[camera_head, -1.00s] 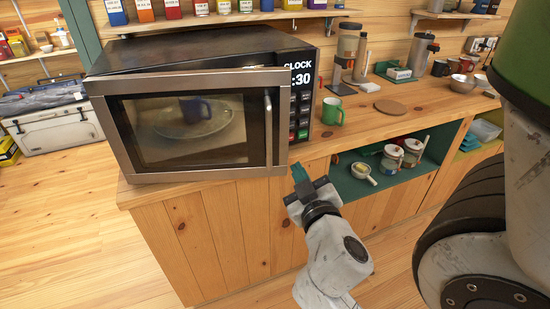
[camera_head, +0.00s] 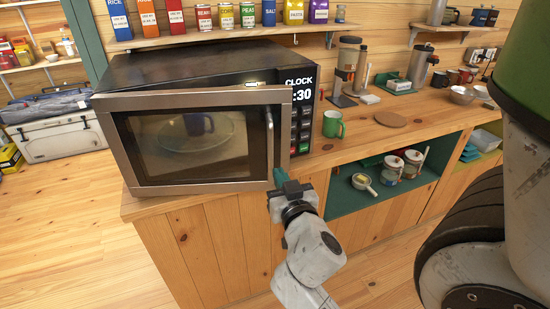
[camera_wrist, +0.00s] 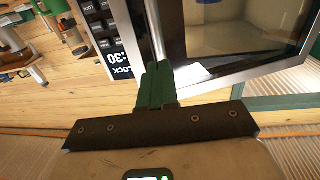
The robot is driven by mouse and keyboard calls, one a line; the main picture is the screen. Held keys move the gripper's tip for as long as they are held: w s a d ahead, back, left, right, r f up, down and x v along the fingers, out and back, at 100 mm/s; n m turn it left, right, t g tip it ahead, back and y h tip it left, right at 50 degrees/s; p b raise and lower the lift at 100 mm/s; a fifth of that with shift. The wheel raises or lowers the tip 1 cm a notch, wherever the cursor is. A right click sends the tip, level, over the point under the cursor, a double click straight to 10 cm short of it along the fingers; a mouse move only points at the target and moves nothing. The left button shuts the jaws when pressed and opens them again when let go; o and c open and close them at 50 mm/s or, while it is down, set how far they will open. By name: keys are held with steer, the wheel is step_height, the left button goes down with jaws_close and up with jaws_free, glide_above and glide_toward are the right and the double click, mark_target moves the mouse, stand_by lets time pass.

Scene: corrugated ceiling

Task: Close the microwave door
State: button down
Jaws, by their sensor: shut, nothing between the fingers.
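The microwave (camera_head: 215,68) stands on the wooden counter, black with a silver-framed door (camera_head: 118,150). The door stands slightly ajar, its handle side out in front of the keypad panel. A vertical handle (camera_head: 269,135) runs near the door's right edge. A blue mug (camera_head: 199,123) on a plate shows through the glass. My gripper (camera_head: 278,176) is at the door's lower right corner, its green fingers together and empty. In the wrist view the fingers (camera_wrist: 157,85) overlap the door frame (camera_wrist: 228,70) beside the keypad (camera_wrist: 103,32); I cannot tell whether they touch it.
A green mug (camera_head: 333,124) and a round brown mat (camera_head: 391,119) are on the counter right of the microwave. An open shelf (camera_head: 345,203) below holds pots. Open floor (camera_head: 60,230) lies to the left.

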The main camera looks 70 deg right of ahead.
mark_target(272, 159)
steer(key=shift+p+x, duration=0.85)
steer(key=shift+x, duration=1.5)
